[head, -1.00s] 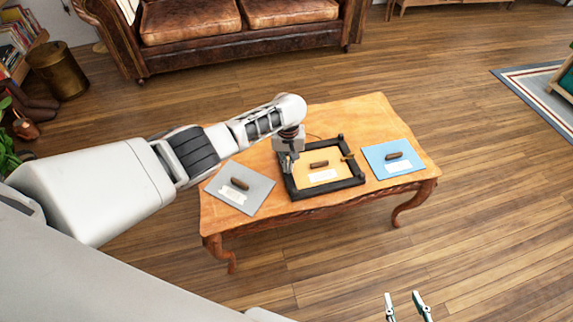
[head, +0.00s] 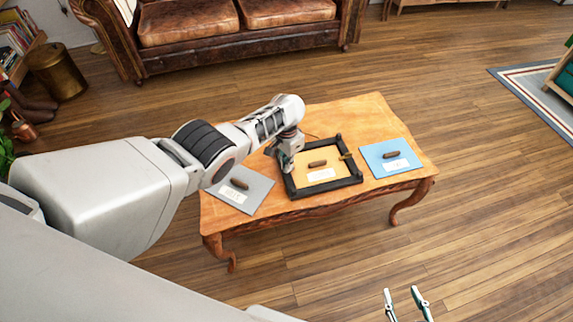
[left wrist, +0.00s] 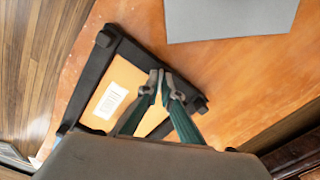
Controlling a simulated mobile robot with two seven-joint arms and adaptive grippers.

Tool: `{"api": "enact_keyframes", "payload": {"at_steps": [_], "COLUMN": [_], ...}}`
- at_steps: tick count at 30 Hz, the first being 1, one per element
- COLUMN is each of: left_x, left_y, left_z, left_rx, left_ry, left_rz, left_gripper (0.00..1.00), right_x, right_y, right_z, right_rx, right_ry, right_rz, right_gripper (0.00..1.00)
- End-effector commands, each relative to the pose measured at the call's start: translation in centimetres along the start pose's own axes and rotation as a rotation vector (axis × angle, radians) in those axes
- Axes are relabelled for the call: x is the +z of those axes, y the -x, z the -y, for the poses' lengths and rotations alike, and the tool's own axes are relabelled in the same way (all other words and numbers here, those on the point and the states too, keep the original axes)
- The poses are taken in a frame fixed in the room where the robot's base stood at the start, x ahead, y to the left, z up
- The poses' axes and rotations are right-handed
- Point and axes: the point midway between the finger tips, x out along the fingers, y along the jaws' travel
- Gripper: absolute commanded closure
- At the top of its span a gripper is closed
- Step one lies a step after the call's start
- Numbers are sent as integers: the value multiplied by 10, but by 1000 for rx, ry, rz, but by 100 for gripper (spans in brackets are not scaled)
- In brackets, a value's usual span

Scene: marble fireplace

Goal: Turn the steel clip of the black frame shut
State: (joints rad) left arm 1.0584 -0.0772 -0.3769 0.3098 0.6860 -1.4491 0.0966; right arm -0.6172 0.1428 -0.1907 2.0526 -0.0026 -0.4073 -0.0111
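The black frame (head: 326,187) lies on the wooden table around an orange-yellow panel (head: 338,154) with a brown handle (head: 317,164) and a white label (head: 321,175). A brass-coloured clip (head: 346,156) shows at its right side. My left gripper (head: 284,168) is low at the frame's left side. In the left wrist view its fingertips (left wrist: 161,80) are close together over the black frame (left wrist: 92,75), near one corner. I see nothing held between them. The steel clip cannot be made out; the gripper may hide it. My right gripper (head: 405,297) is open and empty, away from the table.
A grey panel (head: 254,194) with a brown handle lies left of the frame, close to my left arm. A blue panel (head: 377,165) lies to its right. The back of the table (head: 350,112) is clear. A leather sofa (head: 235,40) stands behind.

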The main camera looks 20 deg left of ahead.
Motion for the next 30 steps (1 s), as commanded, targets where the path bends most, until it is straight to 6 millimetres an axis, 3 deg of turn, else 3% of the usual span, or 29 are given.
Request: {"api": "enact_keyframes", "payload": {"at_steps": [15, 30], "left_x": [0, -1], "left_y": [-1, 0], "left_z": [0, 1], "left_rx": [0, -1], "left_ry": [-379, -475], "left_rz": [-2, -3], "left_gripper": [100, 100], "right_x": [-2, -2], "right_y": [0, 0], "right_z": [0, 0], "right_rx": [0, 1], "right_ry": [0, 0], "right_rz": [-3, -4], "right_gripper": [60, 60]}}
